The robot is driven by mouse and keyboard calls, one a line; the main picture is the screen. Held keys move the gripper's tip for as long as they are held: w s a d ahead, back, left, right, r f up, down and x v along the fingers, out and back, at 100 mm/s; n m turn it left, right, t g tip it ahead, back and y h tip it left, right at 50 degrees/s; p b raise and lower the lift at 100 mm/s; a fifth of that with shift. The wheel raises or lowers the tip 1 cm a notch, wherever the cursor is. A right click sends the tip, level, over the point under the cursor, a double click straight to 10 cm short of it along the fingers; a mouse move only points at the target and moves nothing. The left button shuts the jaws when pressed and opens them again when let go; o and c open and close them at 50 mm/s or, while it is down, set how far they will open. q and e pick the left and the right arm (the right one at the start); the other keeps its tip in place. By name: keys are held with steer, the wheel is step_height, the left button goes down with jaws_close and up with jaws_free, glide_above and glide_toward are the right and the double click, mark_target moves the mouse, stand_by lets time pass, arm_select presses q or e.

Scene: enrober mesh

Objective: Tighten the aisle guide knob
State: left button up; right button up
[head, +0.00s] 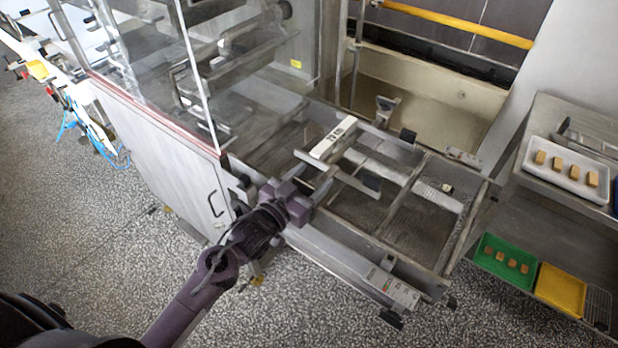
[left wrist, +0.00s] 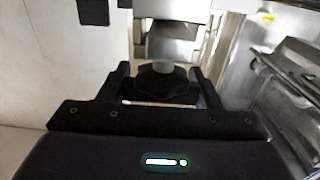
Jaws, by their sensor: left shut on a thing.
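My left gripper (head: 318,186) reaches in from the lower left to the near side of the enrober's mesh frame in the head view. In the left wrist view its two dark fingers (left wrist: 163,88) stand on either side of a black lobed knob (left wrist: 163,80) with a grey centre, and it is shut on this knob. A metal bracket (left wrist: 170,45) is behind the knob. In the head view the gripper hides the knob. The aisle-side guide rail (head: 352,180) runs from beside the gripper over the mesh (head: 415,222). My right gripper is not in view.
A clear guard panel (head: 140,50) and a white cabinet door (head: 165,150) stand left of the gripper. At right, a white tray (head: 528,168), a green tray (head: 478,252) and a yellow tray (head: 548,302) are on shelves. Speckled floor (head: 90,240) lies open in front.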

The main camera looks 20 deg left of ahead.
mark_target(303, 187)
arm_select(q)
steer(key=o, duration=1)
steer(key=shift+s, duration=0.1)
steer(key=shift+s+a+f, duration=0.15)
steer(key=shift+s, duration=0.2)
steer(key=b+v, duration=0.2)
steer(key=v, duration=0.4)
steer(key=shift+s+a, duration=0.2)
steer(key=shift+s, duration=0.2)
